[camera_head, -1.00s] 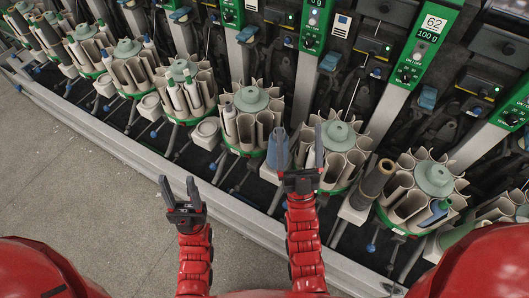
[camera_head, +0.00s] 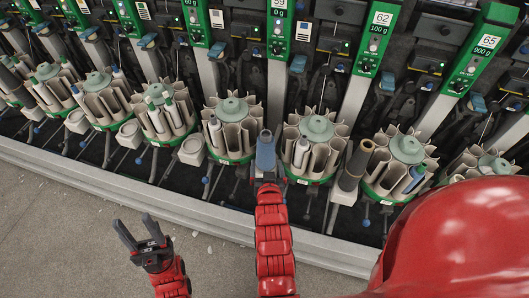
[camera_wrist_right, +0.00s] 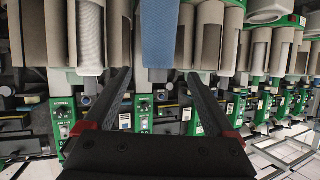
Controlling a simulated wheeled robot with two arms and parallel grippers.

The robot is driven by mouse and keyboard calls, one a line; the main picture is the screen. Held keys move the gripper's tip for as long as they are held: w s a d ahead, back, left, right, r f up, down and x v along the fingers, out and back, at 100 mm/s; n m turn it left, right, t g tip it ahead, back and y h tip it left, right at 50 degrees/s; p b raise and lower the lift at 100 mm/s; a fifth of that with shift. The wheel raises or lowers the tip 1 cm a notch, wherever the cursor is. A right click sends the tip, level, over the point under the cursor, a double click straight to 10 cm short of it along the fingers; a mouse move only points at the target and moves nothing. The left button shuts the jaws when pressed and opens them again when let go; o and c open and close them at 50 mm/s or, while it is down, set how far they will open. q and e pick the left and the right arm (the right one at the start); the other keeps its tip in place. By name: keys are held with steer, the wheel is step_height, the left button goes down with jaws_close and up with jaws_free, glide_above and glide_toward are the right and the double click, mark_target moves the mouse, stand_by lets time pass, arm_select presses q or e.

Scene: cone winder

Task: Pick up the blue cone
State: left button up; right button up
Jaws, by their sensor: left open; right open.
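The blue cone (camera_head: 265,150) stands between two spindle drums at the front of the machine. In the right wrist view the cone (camera_wrist_right: 160,36) comes down from the top edge, between and beyond the fingertips. My right gripper (camera_head: 267,166) is open at the cone in the head view and partly hides its lower part. In the right wrist view its two fingers (camera_wrist_right: 160,76) are spread with a gap on both sides of the cone; I cannot tell whether either touches. My left gripper (camera_head: 135,220) is open and empty over the floor at the left.
Drums with grey tubes stand on both sides, one at the left (camera_head: 232,130) and one at the right (camera_head: 314,145). A dark brown cone (camera_head: 356,165) stands further right. A metal rail (camera_head: 170,205) runs along the machine's front.

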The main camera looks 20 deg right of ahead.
mark_target(267, 149)
steer(key=p+x, duration=0.1)
steer(key=x, duration=0.7)
steer(key=shift+r+p, duration=0.1)
steer(key=shift+p, duration=0.3)
steer(key=shift+w+d+p, duration=0.15)
steer(key=shift+w+p, duration=0.15)
steer(key=shift+w, duration=0.1)
steer(key=x, duration=0.3)
steer(key=shift+s+d+p, duration=0.1)
steer(key=shift+d+p, duration=0.1)
steer(key=shift+p, duration=0.15)
steer(key=shift+x, duration=0.85)
steer(key=shift+a, duration=0.1)
steer(key=c, duration=1.1)
